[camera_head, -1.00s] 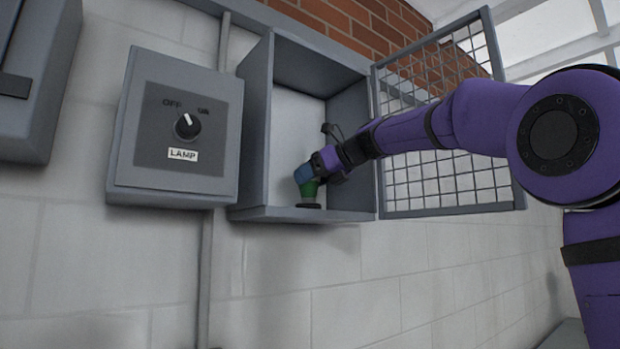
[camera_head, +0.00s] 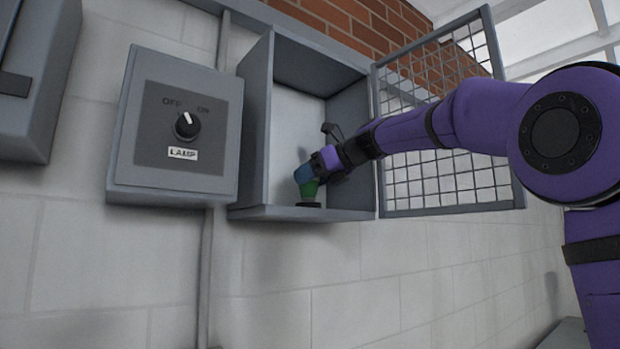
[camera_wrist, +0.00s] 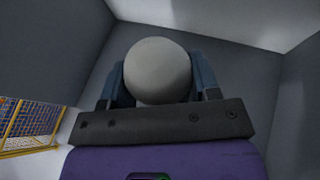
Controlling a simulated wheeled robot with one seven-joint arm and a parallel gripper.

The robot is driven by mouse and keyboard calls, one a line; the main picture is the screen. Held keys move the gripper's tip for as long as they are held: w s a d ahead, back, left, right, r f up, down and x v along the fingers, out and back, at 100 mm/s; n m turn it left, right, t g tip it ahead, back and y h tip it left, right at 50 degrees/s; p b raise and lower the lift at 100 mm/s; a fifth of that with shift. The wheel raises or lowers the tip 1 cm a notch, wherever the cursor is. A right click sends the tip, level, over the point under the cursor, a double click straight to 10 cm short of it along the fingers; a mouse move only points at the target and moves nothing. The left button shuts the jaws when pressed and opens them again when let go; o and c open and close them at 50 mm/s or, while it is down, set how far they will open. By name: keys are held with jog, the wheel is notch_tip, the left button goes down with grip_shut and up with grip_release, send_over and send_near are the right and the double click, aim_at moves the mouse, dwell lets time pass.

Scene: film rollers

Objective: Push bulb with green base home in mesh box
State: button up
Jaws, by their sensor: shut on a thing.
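The bulb with a green base (camera_head: 309,189) stands low inside the mesh box (camera_head: 350,113), over a dark round socket (camera_head: 308,205) on the box floor. My gripper (camera_head: 303,175) is shut on the bulb from above and to the right, with its blue fingers around it. In the wrist view the bulb's pale round top (camera_wrist: 158,71) shows between the two fingers. The green base is hidden in that view. I cannot tell how deep the base sits in the socket.
The mesh door (camera_head: 445,185) stands open to the right, behind my arm. A grey lamp switch box (camera_head: 175,125) with a knob (camera_head: 187,125) is on the wall left of the mesh box. The box side walls stand close around my gripper.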

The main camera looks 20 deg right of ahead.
jog(key=shift+f, duration=0.6)
dwell(0.6)
jog(key=o, duration=1.3)
jog(key=shift+r, duration=0.1)
jog(key=shift+r, duration=0.2)
jog(key=shift+r, duration=3.4)
